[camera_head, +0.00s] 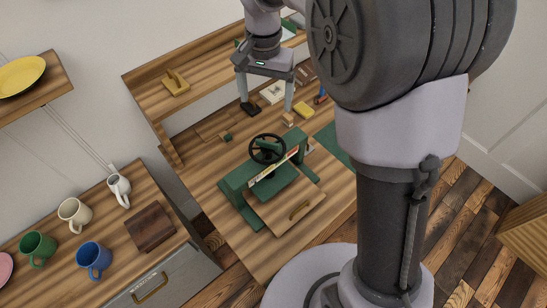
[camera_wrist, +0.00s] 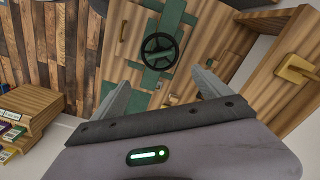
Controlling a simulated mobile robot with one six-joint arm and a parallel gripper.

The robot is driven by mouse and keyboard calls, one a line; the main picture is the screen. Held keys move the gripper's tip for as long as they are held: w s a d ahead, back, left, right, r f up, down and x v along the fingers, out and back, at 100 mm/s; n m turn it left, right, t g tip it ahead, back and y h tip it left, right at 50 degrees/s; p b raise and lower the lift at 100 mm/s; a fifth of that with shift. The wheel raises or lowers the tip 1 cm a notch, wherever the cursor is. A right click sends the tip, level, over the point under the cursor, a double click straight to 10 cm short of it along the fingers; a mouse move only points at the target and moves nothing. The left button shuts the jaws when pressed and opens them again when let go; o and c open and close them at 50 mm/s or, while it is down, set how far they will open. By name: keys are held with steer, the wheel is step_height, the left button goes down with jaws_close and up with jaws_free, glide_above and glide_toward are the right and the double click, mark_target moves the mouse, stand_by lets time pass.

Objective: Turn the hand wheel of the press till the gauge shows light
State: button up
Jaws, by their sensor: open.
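The green press (camera_head: 236,184) stands on the wooden workbench, with its black hand wheel (camera_head: 267,149) on top. A pale gauge strip (camera_head: 273,168) with coloured parts runs along the press's front beam; its reading is too small to tell. My gripper (camera_head: 269,112) is open and empty, above the back of the bench, behind the wheel and apart from it. In the wrist view the hand wheel (camera_wrist: 159,36) lies beyond and between the two spread fingers of my gripper (camera_wrist: 163,88). The gauge face cannot be made out there.
A shelf (camera_head: 137,84) runs behind the bench, with small blocks and tools below it. A side counter at left holds several mugs, including a blue mug (camera_head: 94,258), and a dark wooden block (camera_head: 150,228). A drawer handle (camera_head: 299,210) shows before the press.

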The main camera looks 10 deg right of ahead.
steer(key=c, duration=0.3)
steer(key=shift+n, duration=1.2)
steer(key=c, duration=0.4)
steer(key=n, duration=0.3)
steer(key=shift+f+b, duration=0.1)
steer(key=shift+b, duration=0.25)
steer(key=c, duration=0.4)
steer(key=n, duration=0.4)
steer(key=shift+c, duration=0.6)
steer(key=n+b, duration=0.7)
steer(key=n, duration=0.2)
glide_toward(267, 142)
step_height(267, 142, down, 9)
steer(key=shift+f, duration=0.1)
